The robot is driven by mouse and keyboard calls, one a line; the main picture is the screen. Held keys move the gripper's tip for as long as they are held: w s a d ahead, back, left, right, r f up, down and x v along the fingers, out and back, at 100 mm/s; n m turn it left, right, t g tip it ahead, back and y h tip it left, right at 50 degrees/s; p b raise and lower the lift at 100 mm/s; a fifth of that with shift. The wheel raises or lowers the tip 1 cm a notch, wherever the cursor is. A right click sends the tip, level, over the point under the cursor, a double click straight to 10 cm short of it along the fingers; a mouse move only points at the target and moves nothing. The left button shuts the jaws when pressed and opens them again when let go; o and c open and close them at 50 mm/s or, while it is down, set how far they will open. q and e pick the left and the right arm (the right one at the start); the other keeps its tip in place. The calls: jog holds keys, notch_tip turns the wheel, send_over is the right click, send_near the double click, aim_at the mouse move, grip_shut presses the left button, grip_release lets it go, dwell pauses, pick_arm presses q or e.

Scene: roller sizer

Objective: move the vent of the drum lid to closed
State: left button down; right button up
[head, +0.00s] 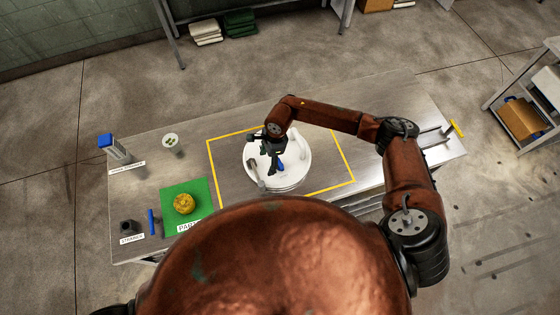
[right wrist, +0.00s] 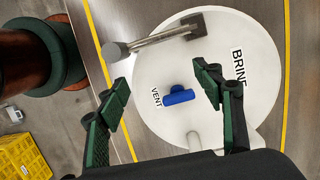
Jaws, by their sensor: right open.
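The white drum lid (head: 292,178) lies inside the yellow outline on the table. It fills much of the right wrist view (right wrist: 225,40), with a "BRINE" label. The vent is a small blue handle (right wrist: 179,95) beside the "VENT" label on the lid. It also shows in the head view (head: 280,166), just beside my fingers. My right gripper (head: 267,150) is over the lid. In the right wrist view its green fingers (right wrist: 161,77) are spread, with the vent between them in the picture and no visible contact. Whether the vent is open or closed I cannot tell. My left gripper is not in view.
A metal lever (right wrist: 160,36) with a round grey end crosses the lid beside my fingers. A green mat (head: 198,191) with a yellow round part (head: 184,204) lies at left. A cup (head: 171,141) and a blue-topped bottle (head: 110,146) stand behind it. Table right of the lid looks mostly clear.

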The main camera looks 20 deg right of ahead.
jog(key=h, duration=0.2)
send_over(280, 163)
jog(key=shift+d+f+n, duration=0.15)
jog(key=shift+f+n, duration=0.15)
jog(key=shift+f, duration=0.05)
jog(key=shift+f+p, duration=1)
jog(key=shift+f, duration=2.55)
jog(key=shift+c, duration=0.7)
jog(key=c, duration=1)
